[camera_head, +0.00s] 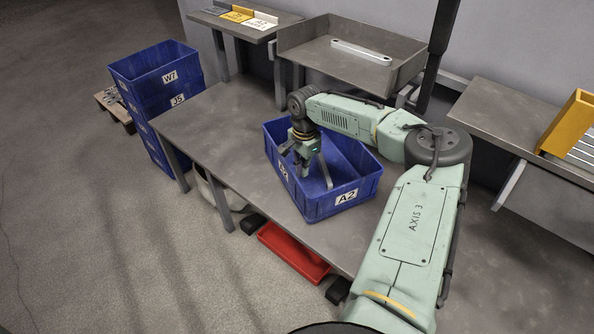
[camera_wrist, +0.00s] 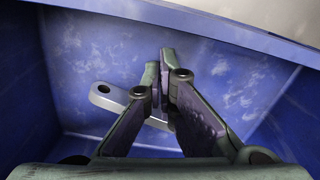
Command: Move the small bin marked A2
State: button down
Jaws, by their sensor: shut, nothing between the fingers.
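The small blue bin marked A2 (camera_head: 350,207) stands upright on the grey workbench, with A2 labels on two of its sides. My gripper (camera_head: 304,166) points down into the bin near its left side. In the wrist view my gripper (camera_wrist: 164,80) is shut with its fingers together and nothing between them. A grey metal bracket (camera_wrist: 104,97) with a round hole lies on the bin floor, partly behind the fingers. The bracket also shows inside the bin in the head view (camera_head: 325,172).
Stacked blue bins (camera_head: 157,72) marked W7 and J5 stand left of the workbench (camera_head: 222,120). A grey tray (camera_head: 310,48) holding a long bracket (camera_head: 361,51) is behind. A red bin (camera_head: 293,254) lies below the front edge. The bench's left part is clear.

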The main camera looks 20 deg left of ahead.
jog(key=shift+s+a+r, duration=0.1)
jog(key=shift+s+a, duration=0.25)
jog(key=shift+s, duration=0.2)
jog(key=shift+s+a, duration=0.3)
jog(key=shift+s, duration=0.2)
jog(key=s+a+p, duration=0.1)
jog(key=s, duration=0.1)
jog(key=s+a+p, duration=0.2)
jog(key=s, duration=0.1)
jog(key=shift+s+a+r+p, duration=0.2)
jog(key=shift+s+p, duration=0.1)
jog(key=shift+p, duration=0.1)
jog(key=shift+s+a+f, duration=0.15)
jog(key=shift+s+a, duration=0.1)
jog(key=shift+s, duration=0.15)
